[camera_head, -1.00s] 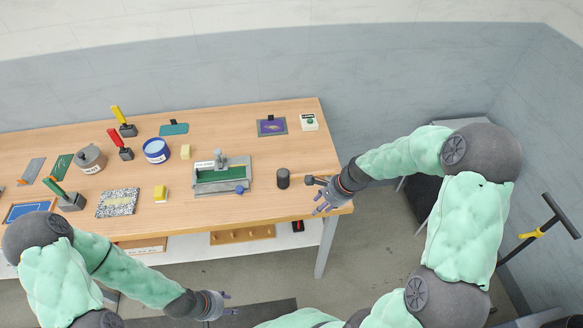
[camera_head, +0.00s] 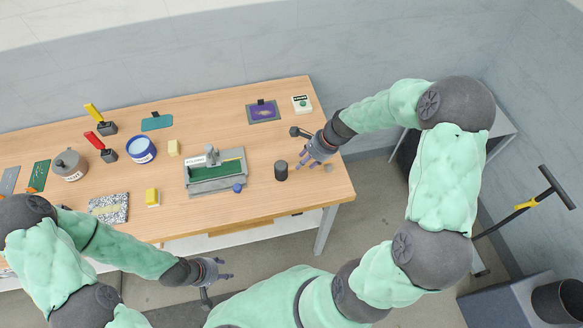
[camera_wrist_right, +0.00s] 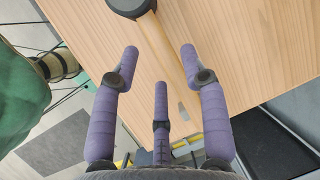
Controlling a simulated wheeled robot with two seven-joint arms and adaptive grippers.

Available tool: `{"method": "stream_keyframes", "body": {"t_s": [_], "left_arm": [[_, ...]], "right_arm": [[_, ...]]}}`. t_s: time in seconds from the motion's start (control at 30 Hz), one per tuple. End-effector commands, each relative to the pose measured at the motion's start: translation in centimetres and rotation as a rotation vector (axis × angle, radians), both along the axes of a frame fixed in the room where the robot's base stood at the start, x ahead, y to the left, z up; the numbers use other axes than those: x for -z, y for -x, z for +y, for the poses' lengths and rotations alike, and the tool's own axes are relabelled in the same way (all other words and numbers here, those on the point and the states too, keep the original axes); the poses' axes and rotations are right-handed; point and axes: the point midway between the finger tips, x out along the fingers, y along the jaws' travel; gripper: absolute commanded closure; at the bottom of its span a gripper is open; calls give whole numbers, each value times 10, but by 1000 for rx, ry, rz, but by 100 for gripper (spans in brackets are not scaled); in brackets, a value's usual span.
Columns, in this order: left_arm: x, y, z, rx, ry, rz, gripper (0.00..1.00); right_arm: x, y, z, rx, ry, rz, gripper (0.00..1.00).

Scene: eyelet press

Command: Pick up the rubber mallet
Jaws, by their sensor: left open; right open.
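The rubber mallet lies on the wooden table near its right end. Its black cylindrical head (camera_head: 281,170) shows in the head view; the pale handle hardly stands out from the tabletop. In the right wrist view the black head (camera_wrist_right: 135,5) is cut by the top edge, and the wooden handle (camera_wrist_right: 165,48) runs down between my fingers. My right gripper (camera_head: 306,160) is open and empty above the handle, with fingers spread; it also shows in the right wrist view (camera_wrist_right: 160,66). My left gripper (camera_head: 222,272) is open and empty, in front of the table's front edge.
The grey-and-green press (camera_head: 215,176) stands left of the mallet, with a blue knob (camera_head: 237,188). A purple-patched mat (camera_head: 263,112) and a white box with a green button (camera_head: 302,104) lie behind. Pots, stamps and a yellow block (camera_head: 152,197) fill the left side.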

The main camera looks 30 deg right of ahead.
Motion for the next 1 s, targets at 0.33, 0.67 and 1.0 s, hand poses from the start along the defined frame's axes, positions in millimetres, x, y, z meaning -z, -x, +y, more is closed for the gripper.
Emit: {"method": "stream_keyframes", "body": {"t_s": [0.33, 0.67, 1.0], "left_arm": [[6, 0, 0, 0, 0, -1, 51], [12, -1, 0, 0, 0, -1, 51], [12, -1, 0, 0, 0, -1, 51]], "right_arm": [[25, -5, 10, -2, 0, 2, 55], [51, -13, 20, 0, 1, -1, 55], [50, -12, 20, -1, 1, 0, 100]]}}
